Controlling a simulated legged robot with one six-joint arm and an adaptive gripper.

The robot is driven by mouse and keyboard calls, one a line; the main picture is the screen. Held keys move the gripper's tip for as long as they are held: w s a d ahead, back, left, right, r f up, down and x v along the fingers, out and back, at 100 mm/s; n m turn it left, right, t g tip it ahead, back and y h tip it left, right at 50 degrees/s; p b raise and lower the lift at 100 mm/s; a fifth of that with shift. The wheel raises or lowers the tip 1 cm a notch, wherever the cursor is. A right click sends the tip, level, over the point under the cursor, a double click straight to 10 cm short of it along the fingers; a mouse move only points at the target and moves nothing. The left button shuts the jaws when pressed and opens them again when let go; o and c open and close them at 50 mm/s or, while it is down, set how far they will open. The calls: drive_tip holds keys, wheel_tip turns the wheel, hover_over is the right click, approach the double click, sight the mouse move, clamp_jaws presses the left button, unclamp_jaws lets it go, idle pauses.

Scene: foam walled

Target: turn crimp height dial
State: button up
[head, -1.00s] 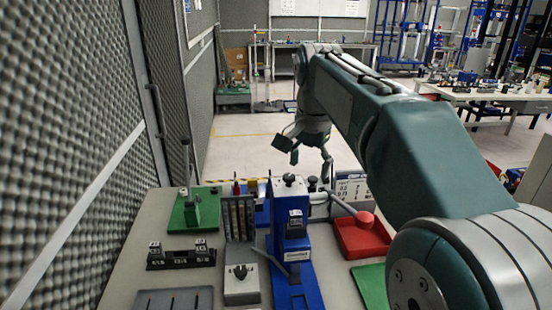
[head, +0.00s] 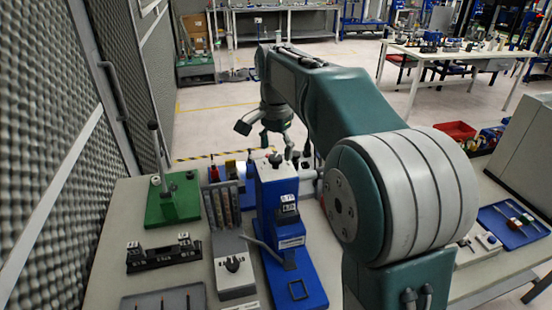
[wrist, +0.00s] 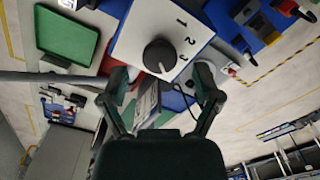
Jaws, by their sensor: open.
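The crimp height dial is a black round knob (wrist: 160,56) on a white plate marked 1, 2 and 3, close up in the wrist view. In the head view a dark knob (head: 275,159) shows small on the white top of the blue press (head: 277,185). My gripper (wrist: 162,80) is open and empty, with a finger to each side below the knob in the wrist view. I see no contact with it. In the head view my gripper (head: 265,135) hangs beyond the press top.
A green fixture (head: 173,200), a black fixture (head: 164,254) and a grey tray (head: 164,301) share the bench. A foam wall (head: 45,130) bounds the left. A blue tray (head: 514,226) lies at right.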

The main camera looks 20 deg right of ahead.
sight(275, 157)
drive_tip(key=shift+a+f, duration=0.15)
drive_tip(key=shift+f, duration=0.45)
drive_tip(key=shift+a+f, duration=0.15)
drive_tip(key=shift+f, duration=0.4)
drive_tip(key=shift+d+f, duration=0.1)
drive_tip(key=shift+f, duration=0.3)
drive_tip(key=shift+d, duration=0.2)
drive_tip(key=shift+a, duration=0.1)
clamp_jaws()
